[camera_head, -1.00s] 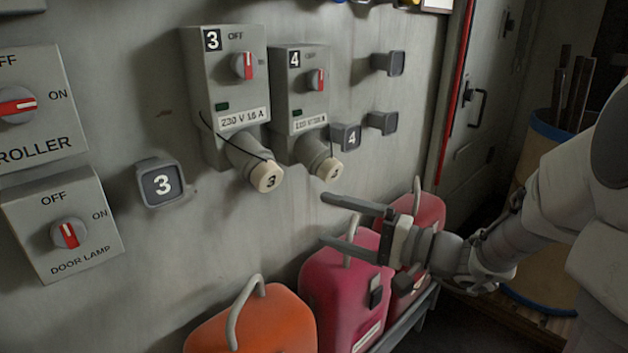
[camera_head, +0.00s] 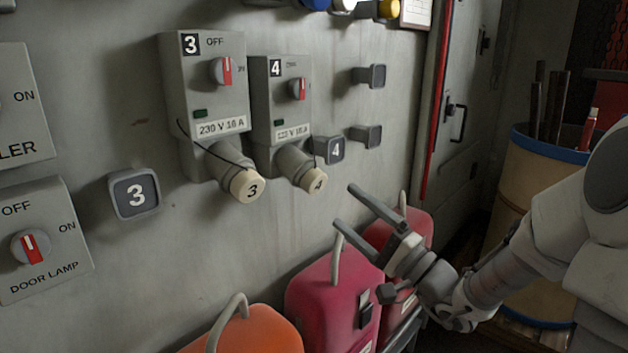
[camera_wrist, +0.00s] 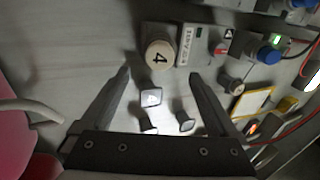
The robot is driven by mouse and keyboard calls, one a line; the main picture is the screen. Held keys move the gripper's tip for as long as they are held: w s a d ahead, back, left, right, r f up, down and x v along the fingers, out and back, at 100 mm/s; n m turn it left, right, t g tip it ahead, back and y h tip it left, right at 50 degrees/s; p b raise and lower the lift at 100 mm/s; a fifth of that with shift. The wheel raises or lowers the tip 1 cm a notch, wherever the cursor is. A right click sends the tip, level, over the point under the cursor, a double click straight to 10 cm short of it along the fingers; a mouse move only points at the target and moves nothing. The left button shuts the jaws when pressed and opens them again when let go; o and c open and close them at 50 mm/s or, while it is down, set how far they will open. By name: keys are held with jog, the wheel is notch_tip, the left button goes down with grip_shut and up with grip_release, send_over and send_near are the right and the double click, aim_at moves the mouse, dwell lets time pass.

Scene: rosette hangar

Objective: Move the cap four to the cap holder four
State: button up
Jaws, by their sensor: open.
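Cap four (camera_head: 313,180) is a cream round cap marked 4, seated on the grey socket under switch box 4 (camera_head: 283,100). It also shows in the wrist view (camera_wrist: 159,55), beyond and between my fingertips. Cap holder four (camera_head: 329,150) is a small dark square holder marked 4 on the wall, just right of that socket. In the wrist view the holder (camera_wrist: 151,97) lies between my fingers, nearer than the cap. My gripper (camera_head: 343,205) is open and empty, below and right of cap four, touching nothing that I can see. Its fingers point up and left.
Cap three (camera_head: 248,186) sits on the socket of switch box 3 (camera_head: 205,85); holder 3 (camera_head: 135,193) is left of it. Two unmarked holders (camera_head: 369,76) (camera_head: 366,136) are at right.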

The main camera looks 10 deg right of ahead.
aim_at(319, 185)
jog(key=x, duration=0.8)
dwell(1.4)
jog(key=shift+c, duration=0.3)
grip_shut()
jog(key=shift+f, duration=0.1)
jog(key=shift+b+v, duration=0.75)
jog(key=shift+v, duration=2.15)
jog(key=shift+s, duration=0.1)
